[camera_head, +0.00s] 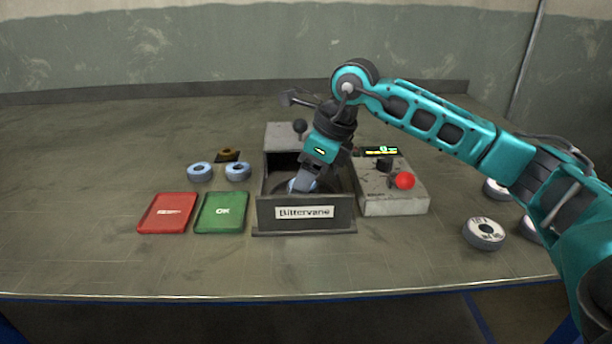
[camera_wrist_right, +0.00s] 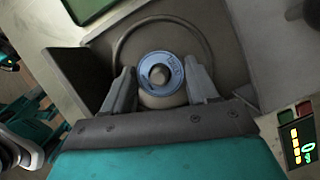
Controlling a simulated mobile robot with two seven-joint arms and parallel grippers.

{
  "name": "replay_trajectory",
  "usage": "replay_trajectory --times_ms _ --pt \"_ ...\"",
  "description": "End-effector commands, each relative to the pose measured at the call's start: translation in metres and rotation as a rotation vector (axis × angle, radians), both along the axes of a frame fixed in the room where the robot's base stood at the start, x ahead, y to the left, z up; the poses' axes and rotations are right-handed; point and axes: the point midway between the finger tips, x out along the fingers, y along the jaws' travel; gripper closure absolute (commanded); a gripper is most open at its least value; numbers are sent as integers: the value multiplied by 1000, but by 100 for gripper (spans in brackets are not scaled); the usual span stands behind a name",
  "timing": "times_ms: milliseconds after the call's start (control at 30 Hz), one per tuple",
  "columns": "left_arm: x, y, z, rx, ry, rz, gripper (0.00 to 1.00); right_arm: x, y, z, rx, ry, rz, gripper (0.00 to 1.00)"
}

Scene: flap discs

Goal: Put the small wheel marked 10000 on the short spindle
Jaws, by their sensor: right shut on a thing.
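The small blue wheel (camera_wrist_right: 171,89) is between the fingers of my right gripper (camera_wrist_right: 160,86), which is shut on it. Its dark marking is too small to read surely. A rounded grey-tan tip, seemingly a spindle, shows in the wheel's hole; I cannot tell how far down the wheel sits. In the head view the right gripper (camera_head: 303,185) reaches down into the open dark box labelled Bittervane (camera_head: 345,223), whose front wall hides the spindle's base. A sliver of blue shows at the fingertips. My left gripper is not in view.
Two blue wheels (camera_head: 200,171) (camera_head: 238,170) and a brown piece (camera_head: 228,154) lie left of the box. A red pad (camera_head: 167,213) and a green OK pad (camera_head: 221,212) lie in front. A grey control unit (camera_head: 396,204) with a red button stands right. White-faced wheels (camera_head: 484,232) lie far right.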

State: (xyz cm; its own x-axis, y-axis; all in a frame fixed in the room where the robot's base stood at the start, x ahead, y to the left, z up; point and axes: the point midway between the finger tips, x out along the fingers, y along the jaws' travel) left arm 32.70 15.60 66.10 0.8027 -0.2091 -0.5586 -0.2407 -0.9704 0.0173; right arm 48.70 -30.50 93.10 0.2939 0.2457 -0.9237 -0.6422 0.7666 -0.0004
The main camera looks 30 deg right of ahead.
Motion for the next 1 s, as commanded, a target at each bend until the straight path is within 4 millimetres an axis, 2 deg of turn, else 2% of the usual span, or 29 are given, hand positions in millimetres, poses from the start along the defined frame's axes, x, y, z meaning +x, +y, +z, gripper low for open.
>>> replay_trajectory --times_ms 267,300,600,767,867,1000 --pt "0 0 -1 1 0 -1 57 0 0 -1 -1 -1 0 74" --pt "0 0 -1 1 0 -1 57 0 0 -1 -1 -1 0 39" --pt "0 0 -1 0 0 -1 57 0 0 -1 0 0 0 12" --pt "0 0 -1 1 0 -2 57 0 0 -1 -1 1 0 11" --pt "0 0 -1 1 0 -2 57 0 0 -1 -1 1 0 1" --pt "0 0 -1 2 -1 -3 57 0 0 -1 -1 1 0 0"
